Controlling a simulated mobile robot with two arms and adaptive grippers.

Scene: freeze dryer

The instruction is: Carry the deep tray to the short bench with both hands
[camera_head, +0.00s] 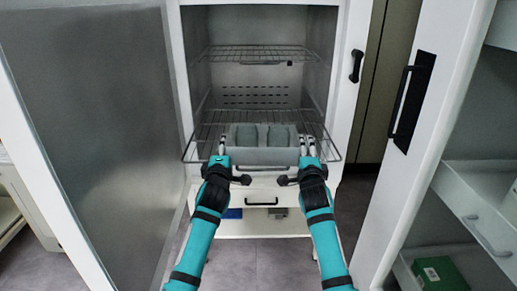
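The deep tray (265,157) is a light grey bin that sits level at the front of the pulled-out lower wire rack of the freeze dryer. Two grey-green items stand side by side in it. My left gripper (222,148) is at the tray's left end and my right gripper (308,148) is at its right end. Their pale fingertips are at or very close to the tray's end walls. The fingers are small and partly hidden, so I cannot tell whether they grip it. I cannot identify the short bench in this view.
The freeze dryer's grey-faced door (105,130) stands open at left. An upper wire rack (258,53) is inside the chamber. A white door with a black handle (411,103) and shelves with a green box (440,274) are at right. Bare floor (270,262) shows below.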

